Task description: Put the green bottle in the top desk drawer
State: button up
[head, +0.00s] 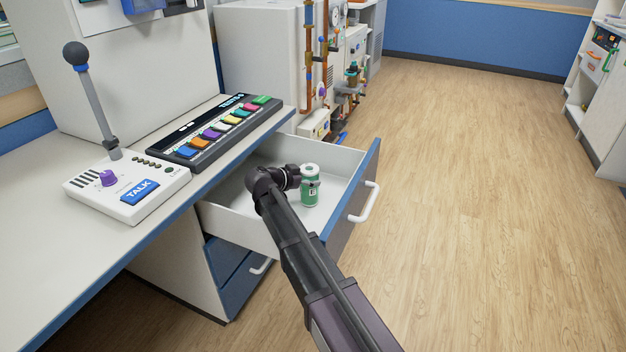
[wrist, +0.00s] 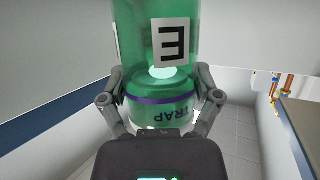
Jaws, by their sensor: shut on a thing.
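The green bottle (head: 310,188) has a white top and a label, and it stands roughly upright over the open top desk drawer (head: 345,160). My gripper (head: 294,177) is at its left side in the head view. In the wrist view the bottle (wrist: 160,60) fills the middle, with an "E" label, a purple band and "TRAP" lettering, and my gripper's fingers (wrist: 160,103) are closed around it from both sides. The drawer's white walls surround it. I cannot tell whether its base touches the drawer floor.
Pipes and gauges (head: 325,80) stand behind. The wooden floor (head: 480,180) at right is clear.

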jog(key=shift+f, duration=0.2)
jog(key=o, duration=1.1)
jog(key=shift+r, duration=0.25)
jog(key=shift+s+a+r, duration=0.1)
jog(key=shift+s+a, duration=0.05)
jog(key=p+v, duration=0.3)
jog(key=v, duration=0.4)
